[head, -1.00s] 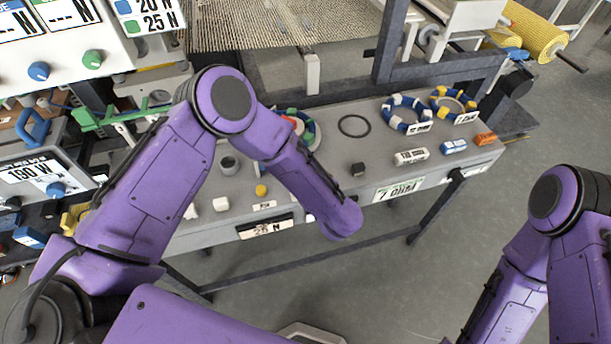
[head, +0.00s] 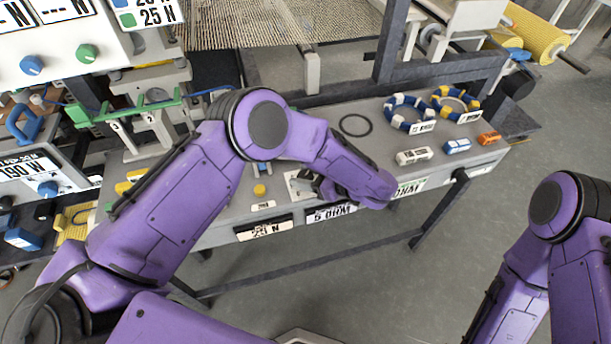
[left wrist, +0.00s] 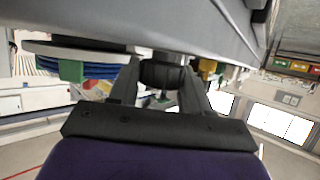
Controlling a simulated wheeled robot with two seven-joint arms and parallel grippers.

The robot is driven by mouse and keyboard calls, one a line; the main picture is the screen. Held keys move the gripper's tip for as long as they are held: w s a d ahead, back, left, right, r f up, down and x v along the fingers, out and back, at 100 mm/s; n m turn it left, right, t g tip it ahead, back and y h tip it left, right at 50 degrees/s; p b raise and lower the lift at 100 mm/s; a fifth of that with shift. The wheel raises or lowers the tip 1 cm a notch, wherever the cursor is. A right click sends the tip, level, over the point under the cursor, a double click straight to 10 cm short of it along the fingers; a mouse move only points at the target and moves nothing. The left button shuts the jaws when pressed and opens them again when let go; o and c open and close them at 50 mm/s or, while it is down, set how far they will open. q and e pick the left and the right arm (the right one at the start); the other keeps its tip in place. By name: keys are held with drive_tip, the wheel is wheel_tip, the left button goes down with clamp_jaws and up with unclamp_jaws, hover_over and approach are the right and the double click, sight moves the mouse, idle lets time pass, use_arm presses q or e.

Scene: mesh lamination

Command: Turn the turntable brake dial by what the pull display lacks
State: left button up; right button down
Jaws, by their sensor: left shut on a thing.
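My left gripper (head: 312,186) is at the front part of the grey bench, beside a pale plate (head: 293,184). The left wrist view shows its two fingers (left wrist: 160,100) shut on a dark round knob (left wrist: 162,74), apparently the brake dial; the head view hides it behind the gripper and arm. A round disc with a blue ring and green block (left wrist: 75,66) is left of the fingers in that view. My right gripper is out of view.
Blue-and-white (head: 410,112) and blue-and-yellow (head: 456,103) rings lie on the bench's right half, with a thin dark ring (head: 355,125). Small white (head: 413,157), blue (head: 456,146) and orange (head: 489,138) blocks sit near the front edge. A 190 N panel (head: 30,172) stands left.

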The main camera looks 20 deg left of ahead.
use_arm(q)
drive_tip(key=shift+w+r, duration=0.1)
idle(0.3)
drive_tip(key=o, duration=1)
drive_tip(key=shift+d, duration=0.1)
drive_tip(key=shift+d, duration=0.35)
drive_tip(key=shift+b+v, duration=1.8)
drive_tip(key=shift+v, duration=3.1)
